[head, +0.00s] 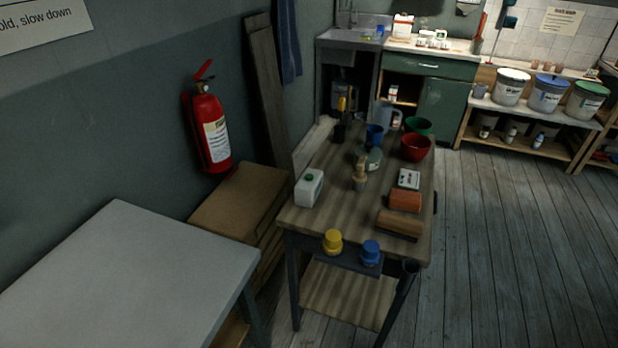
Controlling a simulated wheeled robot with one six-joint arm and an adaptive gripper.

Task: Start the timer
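I cannot make out the timer for certain. A small pale box with a dark green and red face (409,179) lies on the right side of the wooden worktable (330,212); it is too small to tell whether it is the timer. A rounded grey-green thing (368,160) stands farther back on the same table, under a blue cup (374,135); I cannot tell what it is. My gripper is not in view.
The worktable also holds a white bottle (309,188), a red bowl (415,148), an orange block (405,200) and a brown block (400,224). A bare grey table (130,270) stands at left. A fire extinguisher (212,130) hangs on the wall. Floor at right (500,250) is clear.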

